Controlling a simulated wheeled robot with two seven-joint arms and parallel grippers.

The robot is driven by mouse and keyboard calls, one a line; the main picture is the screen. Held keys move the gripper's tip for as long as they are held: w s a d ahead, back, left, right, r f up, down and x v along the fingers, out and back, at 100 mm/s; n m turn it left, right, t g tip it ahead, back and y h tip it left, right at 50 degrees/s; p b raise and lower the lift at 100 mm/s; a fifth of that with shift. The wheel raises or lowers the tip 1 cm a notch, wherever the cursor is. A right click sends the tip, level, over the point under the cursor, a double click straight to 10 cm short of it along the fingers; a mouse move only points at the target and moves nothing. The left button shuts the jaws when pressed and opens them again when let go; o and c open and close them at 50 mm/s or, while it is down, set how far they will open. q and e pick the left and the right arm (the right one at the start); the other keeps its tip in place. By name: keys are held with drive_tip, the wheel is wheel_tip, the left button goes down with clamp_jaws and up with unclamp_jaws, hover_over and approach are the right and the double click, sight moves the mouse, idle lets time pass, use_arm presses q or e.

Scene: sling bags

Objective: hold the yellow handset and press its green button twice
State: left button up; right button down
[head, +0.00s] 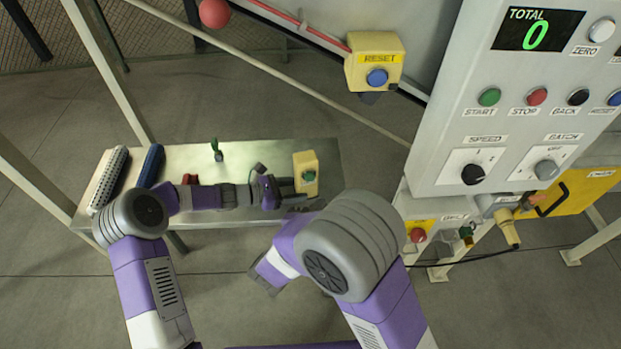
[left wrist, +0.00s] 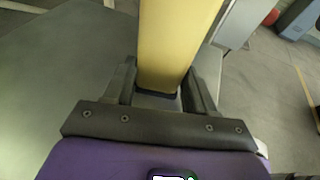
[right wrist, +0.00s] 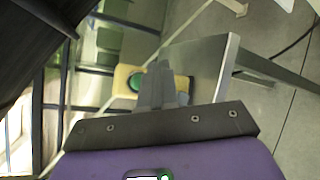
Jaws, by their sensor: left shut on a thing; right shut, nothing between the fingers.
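My right gripper (right wrist: 160,72) is shut and empty. In the right wrist view its fingertips overlap the handset (right wrist: 123,73), just right of the green button (right wrist: 136,82). I cannot tell whether they touch it.
The metal table (head: 250,155) also bears a white slotted piece (head: 108,180), a blue piece (head: 151,165) and a small green item (head: 217,150). A yellow RESET box (head: 375,62) hangs behind. A control panel (head: 500,130) reading 0 stands right.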

sight(310, 177)
drive_tip(key=s, duration=0.1)
drive_tip(key=s+d, duration=0.1)
drive_tip(key=s, duration=0.1)
drive_tip(key=shift+s, duration=0.3)
drive_tip(key=shift+w, duration=0.1)
drive_tip(key=w+a, duration=0.2)
drive_tip(key=w, duration=0.6)
drive_tip(key=shift+w, duration=0.2)
idle(2.0)
drive_tip(key=shift+w+a, duration=0.1)
drive_tip(key=shift+w, duration=0.3)
